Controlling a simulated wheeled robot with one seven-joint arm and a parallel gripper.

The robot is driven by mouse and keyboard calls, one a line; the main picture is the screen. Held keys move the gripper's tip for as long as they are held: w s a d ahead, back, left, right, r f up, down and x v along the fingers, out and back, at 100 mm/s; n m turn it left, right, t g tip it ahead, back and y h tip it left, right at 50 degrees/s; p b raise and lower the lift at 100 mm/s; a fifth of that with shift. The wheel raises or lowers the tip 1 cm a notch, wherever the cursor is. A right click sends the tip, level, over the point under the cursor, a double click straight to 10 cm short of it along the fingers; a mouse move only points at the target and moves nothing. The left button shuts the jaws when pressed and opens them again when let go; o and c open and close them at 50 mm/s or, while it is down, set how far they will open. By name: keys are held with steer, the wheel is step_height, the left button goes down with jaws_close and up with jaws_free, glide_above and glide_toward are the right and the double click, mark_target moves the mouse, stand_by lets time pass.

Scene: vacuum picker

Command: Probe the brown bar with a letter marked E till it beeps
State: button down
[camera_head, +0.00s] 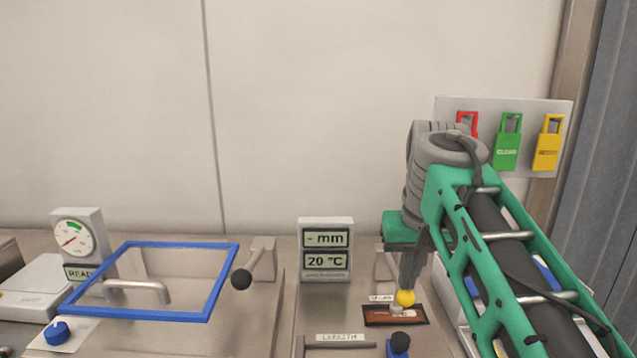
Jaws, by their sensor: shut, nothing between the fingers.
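The brown bar (385,315) lies in a dark-edged recess on the bench, at the lower right of centre. My gripper (408,283) points down right above it, shut and empty. A yellow ball (405,298) shows at the fingertips, over the bar, with a small grey piece beneath it. I cannot tell whether the fingertips touch the ball or the bar. No letter E can be read on the bar; part of it is hidden. The display (326,250) behind reads "- mm" above "20 °C".
A blue-framed clear lid (150,316) with a handle is on the left, near a gauge (76,240) and blue knob (57,331). A black-knobbed lever (243,278) stands left of the display. Coloured padlocks (508,143) hang at the right. My arm hides the right bench.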

mark_target(407, 294)
steer(key=shift+g, duration=0.6)
steer(key=f, duration=0.2)
steer(key=s+f, duration=0.1)
steer(key=f, duration=0.1)
steer(key=shift+f, duration=0.15)
steer(key=r+p, duration=0.1)
steer(key=w+r+p, duration=0.1)
steer(key=p, duration=0.1)
steer(key=shift+r, duration=0.3)
steer(key=shift+w, duration=0.1)
steer(key=shift+r, duration=0.15)
steer(key=w+r+p, duration=0.1)
steer(key=r+p, duration=0.1)
steer(key=w+r+p, duration=0.1)
steer(key=r+p, duration=0.1)
steer(key=w+r+p, duration=0.1)
steer(key=r+p, duration=0.1)
steer(key=shift+w+r+p, duration=0.25)
steer(key=shift+w+p, duration=0.1)
